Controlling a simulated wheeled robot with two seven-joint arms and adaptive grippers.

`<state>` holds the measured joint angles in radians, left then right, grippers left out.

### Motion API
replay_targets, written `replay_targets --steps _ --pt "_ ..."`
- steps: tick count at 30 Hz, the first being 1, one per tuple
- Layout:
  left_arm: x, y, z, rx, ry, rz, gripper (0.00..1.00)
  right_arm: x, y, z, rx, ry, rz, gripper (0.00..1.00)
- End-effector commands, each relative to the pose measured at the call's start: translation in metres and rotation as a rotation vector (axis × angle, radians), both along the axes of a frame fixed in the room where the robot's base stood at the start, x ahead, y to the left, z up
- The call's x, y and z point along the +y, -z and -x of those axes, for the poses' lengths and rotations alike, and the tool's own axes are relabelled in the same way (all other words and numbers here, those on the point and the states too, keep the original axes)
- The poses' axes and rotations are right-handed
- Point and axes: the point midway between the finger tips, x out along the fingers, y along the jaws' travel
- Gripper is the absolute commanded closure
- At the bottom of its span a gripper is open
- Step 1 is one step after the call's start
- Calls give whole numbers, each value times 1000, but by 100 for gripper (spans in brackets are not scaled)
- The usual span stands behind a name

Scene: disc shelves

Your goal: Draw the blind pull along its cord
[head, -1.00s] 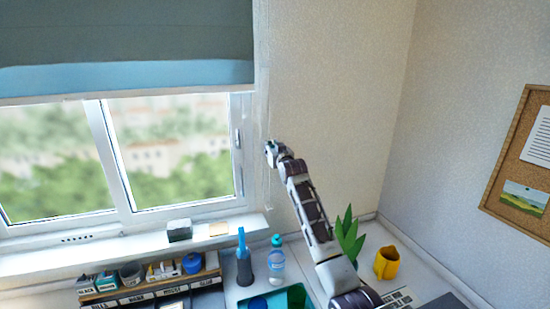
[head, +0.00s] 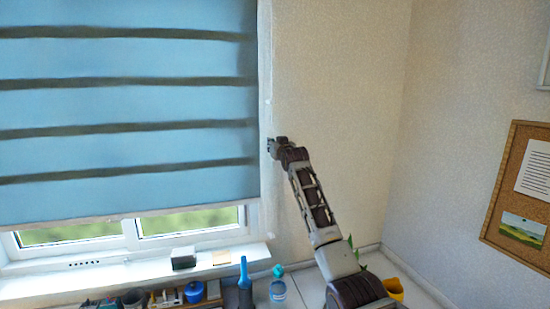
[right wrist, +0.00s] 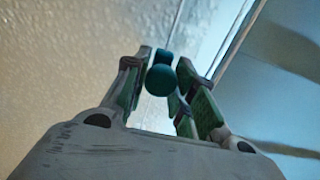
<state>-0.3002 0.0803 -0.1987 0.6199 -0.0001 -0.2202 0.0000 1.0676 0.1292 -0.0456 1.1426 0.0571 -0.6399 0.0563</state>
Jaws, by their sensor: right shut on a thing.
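The blind pull (right wrist: 158,80) is a teal, rounded knob, seen in the right wrist view between my right gripper's green-padded fingers. My right gripper (head: 270,147) is shut on it beside the window's right edge; the same gripper fills the lower part of the right wrist view (right wrist: 165,95). The pale cord (head: 267,110) runs vertically along the wall next to the blind. The blind (head: 125,105) is blue with dark horizontal stripes and hangs over most of the window, leaving a strip of glass below. In the head view the pull is hidden by my gripper. My left gripper is not in view.
The window sill (head: 110,273) holds a dark box (head: 184,263). Below are a blue-topped bottle (head: 278,287), a blue-handled tool (head: 244,275) and a yellow cup (head: 394,289). A cork board (head: 512,190) hangs on the right wall. The wall around my right gripper is clear.

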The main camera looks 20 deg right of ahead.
Motion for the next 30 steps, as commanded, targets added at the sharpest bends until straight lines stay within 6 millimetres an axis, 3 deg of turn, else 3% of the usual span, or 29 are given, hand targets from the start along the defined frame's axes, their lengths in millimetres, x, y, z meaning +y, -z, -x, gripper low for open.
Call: replay_targets --steps 1,3,12,29,30 --pt "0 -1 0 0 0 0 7 -1 -17 1 -13 1 2 100" --pt "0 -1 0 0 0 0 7 -1 -30 1 -12 1 2 100" --pt "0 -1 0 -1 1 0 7 -1 -68 1 -10 1 1 100" --pt "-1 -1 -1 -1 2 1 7 -1 -82 2 -16 1 1 100" --pt "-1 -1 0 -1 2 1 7 -1 -82 2 -17 1 1 70"
